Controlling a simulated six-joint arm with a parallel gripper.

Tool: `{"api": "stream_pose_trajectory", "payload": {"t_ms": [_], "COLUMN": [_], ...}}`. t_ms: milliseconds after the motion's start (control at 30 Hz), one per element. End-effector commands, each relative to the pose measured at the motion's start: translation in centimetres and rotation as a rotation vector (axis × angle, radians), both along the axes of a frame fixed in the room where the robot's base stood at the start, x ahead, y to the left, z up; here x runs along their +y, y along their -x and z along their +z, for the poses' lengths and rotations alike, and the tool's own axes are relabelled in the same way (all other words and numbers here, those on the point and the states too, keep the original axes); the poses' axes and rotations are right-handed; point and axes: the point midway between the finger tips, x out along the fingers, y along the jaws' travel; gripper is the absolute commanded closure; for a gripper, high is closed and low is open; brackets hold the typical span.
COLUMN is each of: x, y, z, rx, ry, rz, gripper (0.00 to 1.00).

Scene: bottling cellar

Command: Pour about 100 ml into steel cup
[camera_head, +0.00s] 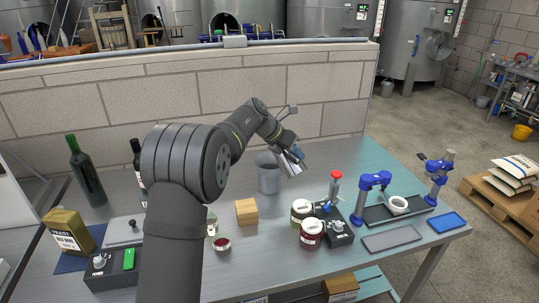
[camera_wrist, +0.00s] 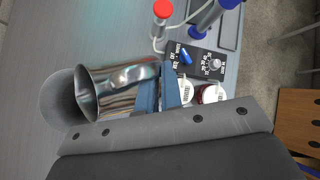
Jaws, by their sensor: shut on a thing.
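My gripper (camera_head: 297,152) is shut on a shiny metal vessel (camera_head: 289,163), held above the table. In the wrist view the blue fingers (camera_wrist: 163,88) grip the shiny vessel (camera_wrist: 118,90) by its side. It lies tilted, its open mouth toward the left. A plain grey cylindrical cup (camera_head: 268,174) stands upright on the table, just left of and below the held vessel. In the wrist view the grey cup (camera_wrist: 58,98) shows partly behind the vessel's mouth. No stream of liquid shows, and the contents of both are hidden. I cannot tell whether they touch.
A wooden block (camera_head: 247,211) and dark red jars (camera_head: 312,234) stand nearer. A red-topped device (camera_head: 335,188) and a blue stand (camera_head: 371,196) are to the right. A green bottle (camera_head: 86,170) stands at the left. A block wall (camera_head: 330,95) runs behind.

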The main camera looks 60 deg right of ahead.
Motion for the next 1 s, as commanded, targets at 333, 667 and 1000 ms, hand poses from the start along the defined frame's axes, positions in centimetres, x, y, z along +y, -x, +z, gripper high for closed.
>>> {"api": "stream_pose_trajectory", "payload": {"t_ms": [333,667,1000], "x": [-0.02,-0.02,0.13], "y": [0.0,0.0,0.35], "z": [0.08,0.08,0.05], "rx": [0.0,0.0,-0.049], "ry": [0.001,0.001,0.017], "rz": [0.0,0.0,0.0], "gripper": [1.0,1.0,1.0]}}
